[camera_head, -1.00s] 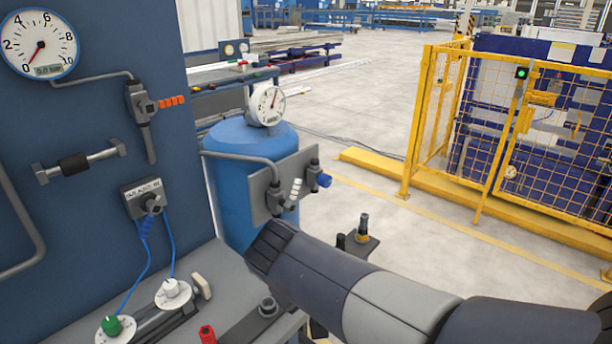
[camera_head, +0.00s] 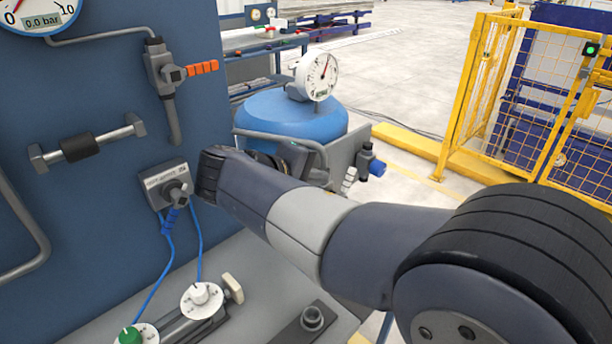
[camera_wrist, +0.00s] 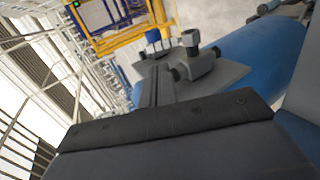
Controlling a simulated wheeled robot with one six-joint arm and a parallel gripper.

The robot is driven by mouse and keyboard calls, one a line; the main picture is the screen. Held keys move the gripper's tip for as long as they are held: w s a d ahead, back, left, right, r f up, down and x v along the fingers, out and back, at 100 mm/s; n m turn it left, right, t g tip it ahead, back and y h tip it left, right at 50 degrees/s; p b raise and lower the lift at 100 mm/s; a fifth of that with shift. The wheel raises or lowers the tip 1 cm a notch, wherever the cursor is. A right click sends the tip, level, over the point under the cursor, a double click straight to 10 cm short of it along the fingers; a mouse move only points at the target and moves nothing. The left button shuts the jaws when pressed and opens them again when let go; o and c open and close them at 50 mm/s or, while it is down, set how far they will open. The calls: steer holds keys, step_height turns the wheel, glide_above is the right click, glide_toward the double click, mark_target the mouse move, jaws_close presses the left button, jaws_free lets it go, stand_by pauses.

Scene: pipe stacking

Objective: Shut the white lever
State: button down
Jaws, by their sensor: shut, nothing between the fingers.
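The white lever (camera_head: 348,180) is a short ribbed handle on a grey valve (camera_head: 366,158) beside the blue tank (camera_head: 292,115). It hangs tilted, just right of my arm in the head view, which hides the ground around it. In the wrist view the shut fingers (camera_wrist: 158,84) stick out past the dark gripper body with nothing between them. They are near a grey plate with a valve fitting (camera_wrist: 196,58) beside the blue tank (camera_wrist: 248,68). I cannot make out the white lever there. My gripper is mostly hidden behind my arm in the head view.
A blue panel at left carries an orange-handled valve (camera_head: 202,68) and a grey cable socket (camera_head: 170,188). A round gauge (camera_head: 318,75) stands on the tank. Dials and a cream handle (camera_head: 233,288) are on the bench. A yellow fence (camera_head: 490,90) stands at right.

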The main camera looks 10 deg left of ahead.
mark_target(351, 171)
steer(key=x, duration=0.8)
steer(key=shift+r+p, duration=0.2)
steer(key=shift+p, duration=0.3)
steer(key=shift+d+r+g+p, duration=0.1)
steer(key=shift+g+p, duration=0.2)
steer(key=g+y+p, duration=0.1)
steer(key=p, duration=0.1)
steer(key=w+d+p, duration=0.1)
steer(key=p, duration=0.2)
steer(key=shift+w+r+g+y, duration=0.15)
steer(key=shift+r+g+y, duration=0.15)
steer(key=shift+g+y, duration=0.1)
steer(key=g+p, duration=0.1)
steer(key=p, duration=0.1)
steer(key=w+d+y+p, duration=0.1)
steer(key=p, duration=0.2)
steer(key=shift+f+g, duration=0.15)
steer(key=shift+g, duration=0.25)
steer(key=g+y+p, duration=0.1)
steer(key=w+f+g+y+p, duration=0.1)
steer(key=p, duration=0.1)
steer(key=shift+w+d+f, duration=0.1)
steer(key=shift+d, duration=0.25)
steer(key=shift+w+x, duration=0.2)
steer(key=shift+x, duration=1.1)
steer(key=shift+d, duration=0.2)
